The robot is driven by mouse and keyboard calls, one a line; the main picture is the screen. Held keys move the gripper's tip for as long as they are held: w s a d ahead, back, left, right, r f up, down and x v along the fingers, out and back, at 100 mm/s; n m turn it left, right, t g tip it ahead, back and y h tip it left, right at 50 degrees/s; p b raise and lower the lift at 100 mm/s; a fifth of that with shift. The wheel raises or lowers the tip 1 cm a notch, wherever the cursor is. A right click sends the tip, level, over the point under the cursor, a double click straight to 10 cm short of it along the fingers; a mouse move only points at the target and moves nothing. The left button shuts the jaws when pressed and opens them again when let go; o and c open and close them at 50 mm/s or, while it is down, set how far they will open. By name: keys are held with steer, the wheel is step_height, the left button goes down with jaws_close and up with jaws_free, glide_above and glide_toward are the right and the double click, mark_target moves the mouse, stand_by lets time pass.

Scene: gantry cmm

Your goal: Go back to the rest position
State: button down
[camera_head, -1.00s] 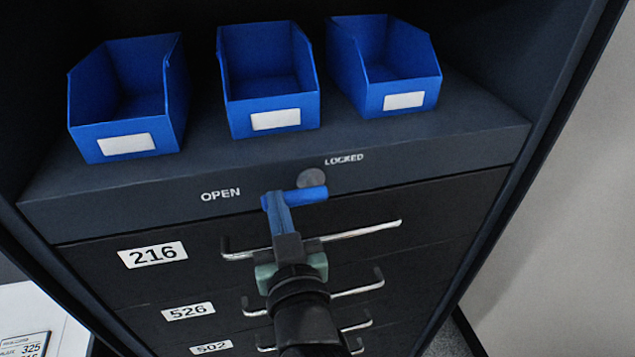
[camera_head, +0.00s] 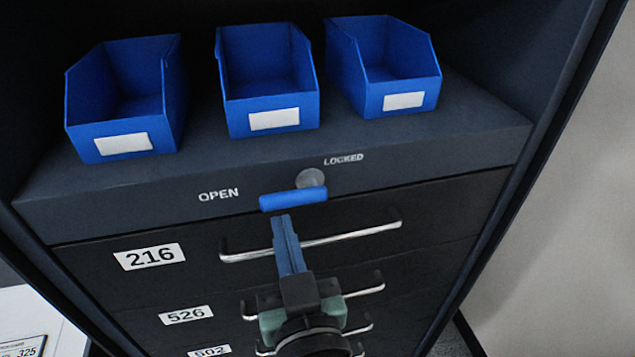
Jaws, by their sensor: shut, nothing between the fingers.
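My gripper (camera_head: 284,225) is shut and empty, its blue fingers together in front of the top drawer (camera_head: 350,217) labelled 216. It is just below the blue lock handle (camera_head: 292,199), with a small gap showing between them in the picture. The handle lies nearly level, below its round grey hub (camera_head: 311,178), between the words OPEN on the left and LOCKED on the upper right. My wrist hides the middle of the lower drawers.
Three blue bins (camera_head: 274,120) stand on the cabinet top (camera_head: 200,163). Metal drawer pulls (camera_head: 350,236) stick out around my gripper. A grey wall (camera_head: 570,230) is on the right, and a white surface (camera_head: 60,312) is at the lower left.

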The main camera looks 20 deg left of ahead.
steer(key=w+d+r+m+t+h, duration=0.1)
steer(key=w+d+r+t+h, duration=0.2)
steer(key=r, duration=0.6)
steer(key=w+d+r+m+t, duration=0.1)
steer(key=d+r+t, duration=0.25)
steer(key=r, duration=0.55)
steer(key=s+d+r+m+t+h, duration=0.2)
steer(key=s+d+r+t+h, duration=0.1)
steer(key=r, duration=0.5)
steer(key=s+d+r+m+t+h, duration=0.2)
steer(key=s+d+r+t+h, duration=0.1)
steer(key=r, duration=0.6)
steer(key=shift+s+d+r+m+h, duration=0.2)
steer(key=shift+d+m+h, duration=0.25)
steer(key=shift+d, duration=0.75)
